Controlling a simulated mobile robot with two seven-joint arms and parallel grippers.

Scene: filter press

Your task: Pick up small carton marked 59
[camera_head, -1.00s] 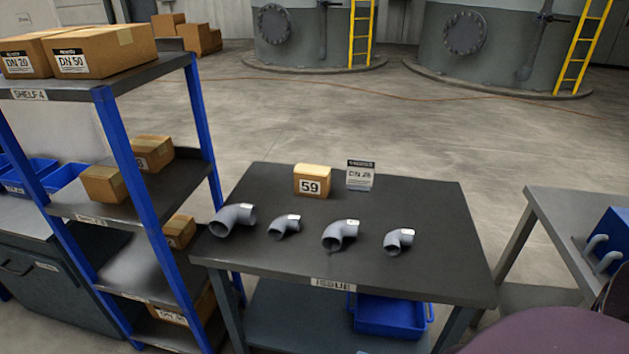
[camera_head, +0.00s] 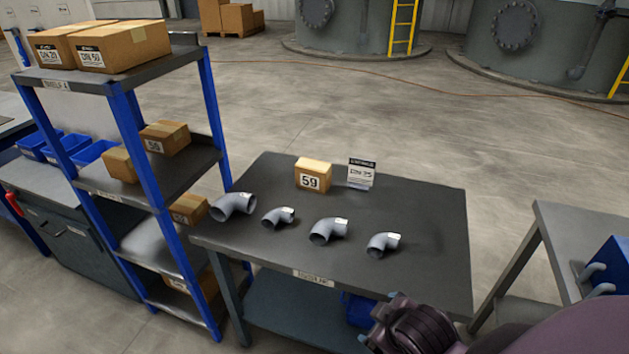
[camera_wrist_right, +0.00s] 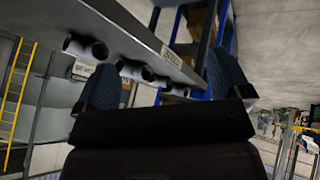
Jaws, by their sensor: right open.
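The small carton marked 59 (camera_head: 313,175) stands upright at the back of the dark table (camera_head: 430,212), beside a small sign card (camera_head: 361,174). Nothing holds it. My right arm comes in at the bottom right of the head view, in front of the table's front edge; its fingers do not show clearly there. In the right wrist view my right gripper (camera_wrist_right: 160,88) is open and empty, with its fingers wide apart, and the table edge and pipe elbows lie beyond it. The carton cannot be made out in that view. My left gripper is not in view.
Several grey pipe elbows (camera_head: 328,231) stand in a row on the table in front of the carton. A blue-posted shelf (camera_head: 137,144) with cartons stands at the left. Another table (camera_head: 560,225) with a blue bin is at the right.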

